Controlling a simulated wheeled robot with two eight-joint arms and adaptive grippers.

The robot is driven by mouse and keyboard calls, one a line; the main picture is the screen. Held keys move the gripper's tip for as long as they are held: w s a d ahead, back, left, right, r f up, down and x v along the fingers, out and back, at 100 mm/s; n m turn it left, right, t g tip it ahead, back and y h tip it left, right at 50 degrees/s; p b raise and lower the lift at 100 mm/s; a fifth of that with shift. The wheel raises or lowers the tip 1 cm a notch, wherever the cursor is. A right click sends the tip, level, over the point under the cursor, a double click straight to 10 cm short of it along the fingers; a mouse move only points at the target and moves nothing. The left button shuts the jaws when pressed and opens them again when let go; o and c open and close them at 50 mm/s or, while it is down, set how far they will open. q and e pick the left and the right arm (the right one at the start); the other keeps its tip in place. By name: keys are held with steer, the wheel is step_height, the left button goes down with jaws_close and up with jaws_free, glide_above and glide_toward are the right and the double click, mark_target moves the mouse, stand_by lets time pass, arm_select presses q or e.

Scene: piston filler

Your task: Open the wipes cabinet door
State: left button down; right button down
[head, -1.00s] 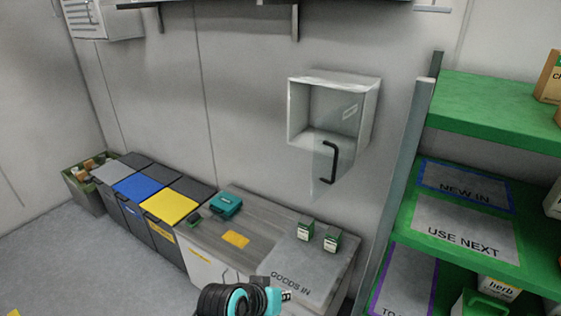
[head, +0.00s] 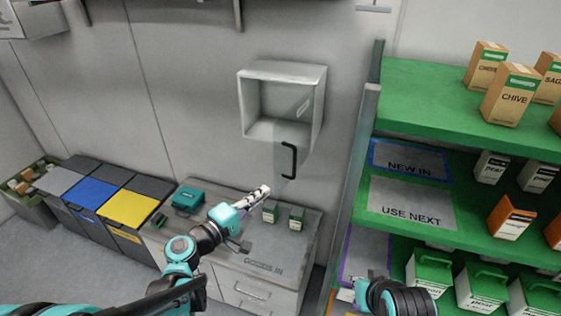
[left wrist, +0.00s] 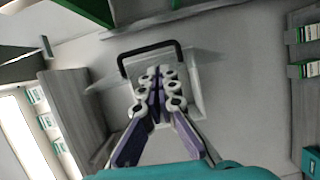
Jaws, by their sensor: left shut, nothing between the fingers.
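The wipes cabinet (head: 283,70) is a pale open-fronted box on the wall. Its clear door (head: 291,130) stands swung out from the box, with a black bar handle (head: 289,160) on it. My left gripper (head: 264,190) is shut and empty, below and left of the handle in the head view. In the left wrist view its closed fingers (left wrist: 161,75) point toward the handle (left wrist: 150,49) and the clear door; I cannot tell whether they touch. My right gripper (head: 350,292) shows at the bottom, before the green shelves; its finger opening is unclear.
A grey counter (head: 215,262) with two small green-and-white boxes and a teal case (head: 188,199) stands below the cabinet. Bins with a yellow lid (head: 128,208) and a blue lid stand left. Green shelving (head: 440,100) with cartons stands close on the right.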

arm_select(q)
steer(key=shift+n+t, duration=0.3)
steer(key=x, duration=0.6)
steer(key=r+x, duration=0.1)
steer(key=x, duration=0.3)
steer(key=shift+w+a, duration=0.15)
steer(key=shift+w, duration=0.05)
steer(key=s+d+b, duration=0.1)
steer(key=s+d, duration=0.1)
steer(key=d, duration=0.9)
steer(key=shift+d+b, duration=0.15)
steer(key=shift+b, duration=0.2)
steer(key=shift+f, duration=0.1)
